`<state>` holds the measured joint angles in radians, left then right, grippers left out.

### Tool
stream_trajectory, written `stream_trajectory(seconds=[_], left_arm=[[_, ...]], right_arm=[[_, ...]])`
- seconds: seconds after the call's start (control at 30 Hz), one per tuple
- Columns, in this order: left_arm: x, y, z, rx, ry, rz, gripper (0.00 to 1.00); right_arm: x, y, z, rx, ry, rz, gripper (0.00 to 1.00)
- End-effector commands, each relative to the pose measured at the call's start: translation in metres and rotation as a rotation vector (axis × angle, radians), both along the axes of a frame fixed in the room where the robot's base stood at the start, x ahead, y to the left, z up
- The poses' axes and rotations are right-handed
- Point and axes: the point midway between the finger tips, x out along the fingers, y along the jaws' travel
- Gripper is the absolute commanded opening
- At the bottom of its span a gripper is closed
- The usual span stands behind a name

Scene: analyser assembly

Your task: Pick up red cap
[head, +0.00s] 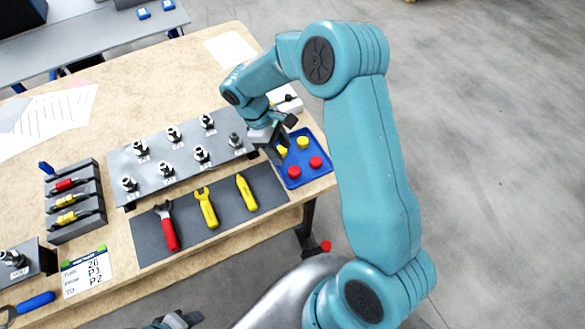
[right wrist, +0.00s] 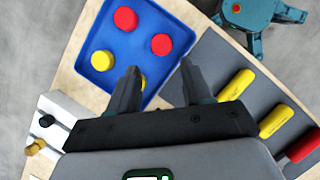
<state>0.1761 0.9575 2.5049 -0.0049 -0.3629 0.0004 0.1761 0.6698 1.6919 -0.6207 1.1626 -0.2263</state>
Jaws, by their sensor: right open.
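Two red caps sit in the blue tray (head: 291,180) at the right end of the table, one nearer the front (head: 294,172) and one to its right (head: 316,162). In the right wrist view they are at the tray's far end (right wrist: 125,18) and right side (right wrist: 161,44). My right gripper (right wrist: 158,70) is open and empty above the tray's edge, with both red caps beyond its fingertips. Its left finger partly hides a yellow cap (right wrist: 115,82). My left gripper (head: 180,320) shows only in part at the bottom edge of the head view.
Another yellow cap (head: 303,142) lies in the tray. A grey plate with several fittings (head: 150,152) is left of it. A dark mat (head: 225,218) holds a red-handled wrench (head: 167,228) and yellow tools. A screwdriver rack (head: 75,205) stands farther left. The tray lies near the table edge.

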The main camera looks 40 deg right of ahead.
Motion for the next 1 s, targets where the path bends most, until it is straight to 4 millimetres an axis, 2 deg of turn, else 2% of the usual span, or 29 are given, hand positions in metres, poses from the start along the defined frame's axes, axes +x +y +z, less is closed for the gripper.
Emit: stream_trajectory(seconds=[0.1,0.33,0.47,0.6,0.87,0.9,0.97,1.0], left_arm=[[0.000,0.000,0.003,0.000,0.000,0.000,0.43],[0.000,0.000,0.009,0.000,0.000,0.000,0.43],[0.000,0.000,0.017,0.000,0.000,0.000,0.43],[0.000,0.000,0.017,0.000,0.000,0.000,0.43],[0.000,0.000,0.017,0.000,0.000,0.000,0.43],[0.000,0.000,0.017,0.000,0.000,0.000,0.43],[0.000,0.000,0.017,0.000,0.000,0.000,0.43],[0.000,0.000,0.017,0.000,0.000,0.000,0.43]], right_arm=[[-0.007,-0.003,-0.017,0.000,0.002,-0.001,0.49],[-0.014,-0.005,-0.033,0.000,0.002,-0.002,0.49],[-0.025,-0.008,-0.051,0.001,0.004,0.000,0.49],[-0.027,-0.011,-0.068,0.000,0.001,0.000,0.49],[-0.028,-0.012,-0.072,0.000,-0.002,-0.001,0.49],[-0.028,-0.012,-0.071,0.000,-0.002,-0.001,0.36],[-0.028,-0.012,-0.071,0.000,-0.002,-0.001,0.17],[-0.028,-0.012,-0.071,0.000,-0.002,-0.001,0.10]])
